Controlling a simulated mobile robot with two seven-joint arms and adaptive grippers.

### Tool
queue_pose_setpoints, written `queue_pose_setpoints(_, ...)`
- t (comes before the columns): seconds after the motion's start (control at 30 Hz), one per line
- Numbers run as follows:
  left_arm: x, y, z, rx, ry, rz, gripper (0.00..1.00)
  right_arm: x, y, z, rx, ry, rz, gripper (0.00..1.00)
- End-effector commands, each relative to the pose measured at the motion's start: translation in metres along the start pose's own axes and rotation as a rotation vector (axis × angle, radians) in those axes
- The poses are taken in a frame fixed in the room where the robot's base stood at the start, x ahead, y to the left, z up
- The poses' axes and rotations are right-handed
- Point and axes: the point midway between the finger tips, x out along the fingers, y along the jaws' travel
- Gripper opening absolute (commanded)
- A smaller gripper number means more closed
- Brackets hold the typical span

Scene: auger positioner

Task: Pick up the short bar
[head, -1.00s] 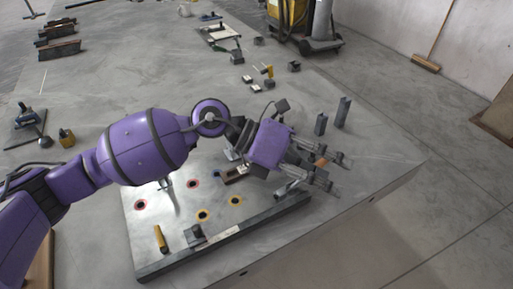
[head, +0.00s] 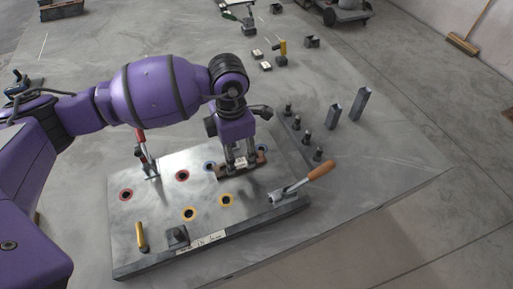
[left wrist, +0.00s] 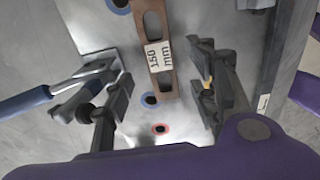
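A brown slotted bar (left wrist: 152,48) with a white "150 mm" label lies on the metal plate in the left wrist view. It also shows in the head view (head: 262,154), partly hidden behind my fingers. My left gripper (head: 240,162) points down over the bar's middle. In the left wrist view its fingers (left wrist: 163,68) are wide apart, one on each side of the bar, with clear gaps and nothing held. My right gripper is in neither view.
The plate (head: 150,205) has several ringed holes, an orange-handled clamp (head: 300,186), a red-handled clamp (head: 143,152) and a yellow-handled tool (head: 141,236). Several dark pegs (head: 307,136) and two grey posts (head: 361,103) stand to the right. The table's right part is clear.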

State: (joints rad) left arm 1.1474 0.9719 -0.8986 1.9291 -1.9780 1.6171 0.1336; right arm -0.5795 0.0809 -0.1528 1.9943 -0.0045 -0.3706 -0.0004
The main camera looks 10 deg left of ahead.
Motion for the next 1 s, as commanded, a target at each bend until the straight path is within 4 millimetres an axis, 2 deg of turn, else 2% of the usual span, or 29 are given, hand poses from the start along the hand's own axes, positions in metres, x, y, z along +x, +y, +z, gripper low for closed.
queue_pose_setpoints(0.2,0.034,-0.002,0.002,0.004,-0.005,-0.005,0.53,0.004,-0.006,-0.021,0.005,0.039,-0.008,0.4)
queue_pose_setpoints(0.3,0.04,-0.002,0.003,0.005,-0.007,-0.002,0.53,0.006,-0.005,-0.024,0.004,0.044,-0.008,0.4)
queue_pose_setpoints(0.47,0.04,-0.002,0.004,0.006,-0.009,-0.002,0.53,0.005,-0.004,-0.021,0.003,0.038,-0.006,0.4)
queue_pose_setpoints(0.87,0.039,-0.002,0.004,0.007,-0.011,-0.002,0.03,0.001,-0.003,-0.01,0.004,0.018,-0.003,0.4)
queue_pose_setpoints(0.9,0.039,-0.002,0.004,0.007,-0.011,-0.002,0.0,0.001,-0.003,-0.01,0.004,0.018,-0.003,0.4)
queue_pose_setpoints(1.0,0.038,-0.002,0.005,0.008,-0.013,-0.001,0.0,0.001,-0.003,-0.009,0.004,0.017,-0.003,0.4)
